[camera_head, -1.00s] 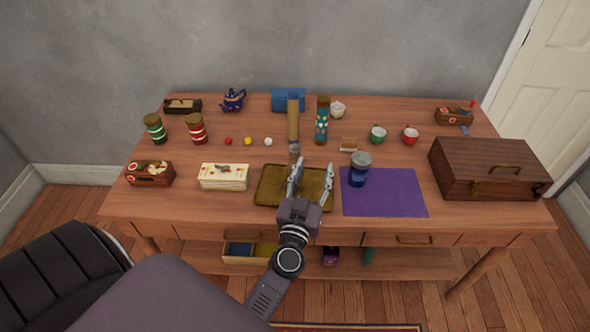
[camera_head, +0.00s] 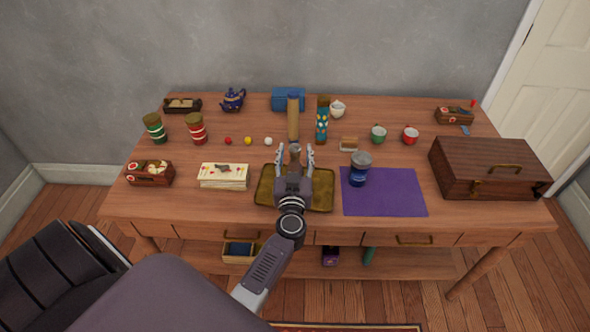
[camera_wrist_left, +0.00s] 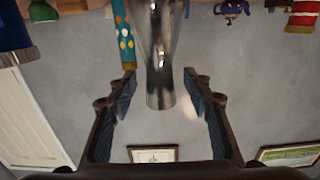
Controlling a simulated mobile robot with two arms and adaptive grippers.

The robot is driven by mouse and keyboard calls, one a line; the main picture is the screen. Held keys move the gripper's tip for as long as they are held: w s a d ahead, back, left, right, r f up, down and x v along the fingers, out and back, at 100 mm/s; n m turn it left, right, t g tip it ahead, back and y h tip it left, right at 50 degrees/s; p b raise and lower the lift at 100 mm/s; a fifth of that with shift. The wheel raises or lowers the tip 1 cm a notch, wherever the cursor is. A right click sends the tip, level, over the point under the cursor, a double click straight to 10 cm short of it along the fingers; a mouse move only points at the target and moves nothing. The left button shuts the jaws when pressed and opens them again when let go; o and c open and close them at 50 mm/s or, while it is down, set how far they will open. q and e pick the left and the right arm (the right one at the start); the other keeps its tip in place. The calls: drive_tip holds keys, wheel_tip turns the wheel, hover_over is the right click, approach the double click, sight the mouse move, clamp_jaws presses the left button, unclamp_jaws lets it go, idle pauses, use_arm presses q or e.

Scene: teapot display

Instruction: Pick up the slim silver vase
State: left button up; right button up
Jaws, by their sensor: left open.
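My left gripper (camera_head: 295,156) is open, with one finger on each side of the vase in the picture. In the left wrist view the gripper (camera_wrist_left: 160,88) has visible gaps between both fingers and the vase. I see no contact. My right gripper is not in view.
A blue jar (camera_head: 359,172) stands at the purple mat (camera_head: 385,198). A card box (camera_head: 223,180) is left of the tray. A wooden chest (camera_head: 488,172) fills the right end.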

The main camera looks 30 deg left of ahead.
use_arm(q)
drive_tip(key=shift+c, duration=0.5)
clamp_jaws()
drive_tip(key=shift+r, duration=0.15)
